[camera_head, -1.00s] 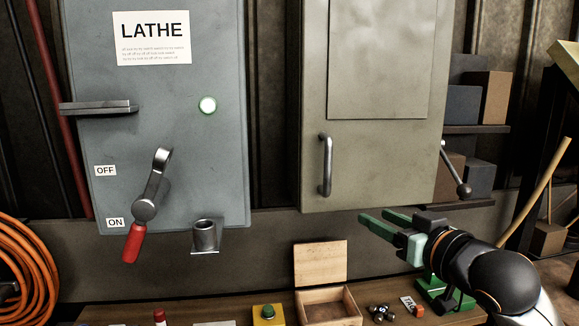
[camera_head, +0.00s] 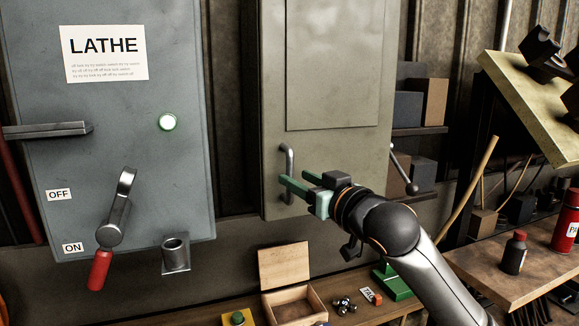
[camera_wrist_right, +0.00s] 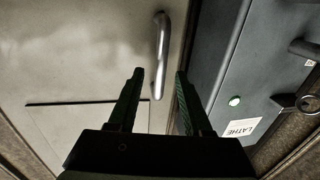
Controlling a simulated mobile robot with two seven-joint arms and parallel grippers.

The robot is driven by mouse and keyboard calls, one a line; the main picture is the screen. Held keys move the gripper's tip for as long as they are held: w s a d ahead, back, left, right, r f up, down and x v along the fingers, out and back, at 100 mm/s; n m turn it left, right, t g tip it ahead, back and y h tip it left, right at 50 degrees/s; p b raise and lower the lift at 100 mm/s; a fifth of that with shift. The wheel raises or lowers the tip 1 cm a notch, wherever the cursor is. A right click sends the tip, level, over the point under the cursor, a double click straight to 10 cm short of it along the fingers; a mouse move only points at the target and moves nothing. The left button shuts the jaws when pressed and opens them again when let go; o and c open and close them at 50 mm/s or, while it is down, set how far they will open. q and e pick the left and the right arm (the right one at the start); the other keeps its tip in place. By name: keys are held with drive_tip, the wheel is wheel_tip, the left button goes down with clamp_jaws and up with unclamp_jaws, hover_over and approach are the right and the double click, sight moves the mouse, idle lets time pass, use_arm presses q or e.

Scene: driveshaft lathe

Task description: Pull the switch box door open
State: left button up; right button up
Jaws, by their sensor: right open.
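The switch box door (camera_head: 335,150) is a beige-grey panel, closed, with a vertical metal bar handle (camera_head: 287,165) near its lower left edge. My right gripper (camera_head: 290,184) is open at the handle, its green fingers pointing left across the handle's lower part. In the right wrist view the handle (camera_wrist_right: 161,50) appears ahead, between the directions of the two open fingers (camera_wrist_right: 158,72). Whether the fingers touch the handle cannot be told. My left gripper is not in view.
A bench below holds an open wooden box (camera_head: 290,285). A shelf with boxes is right of the switch box.

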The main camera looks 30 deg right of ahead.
sight(292, 175)
drive_tip(key=shift+w+p, duration=0.4)
drive_tip(key=shift+w, duration=1.55)
drive_tip(key=shift+c, duration=0.2)
clamp_jaws()
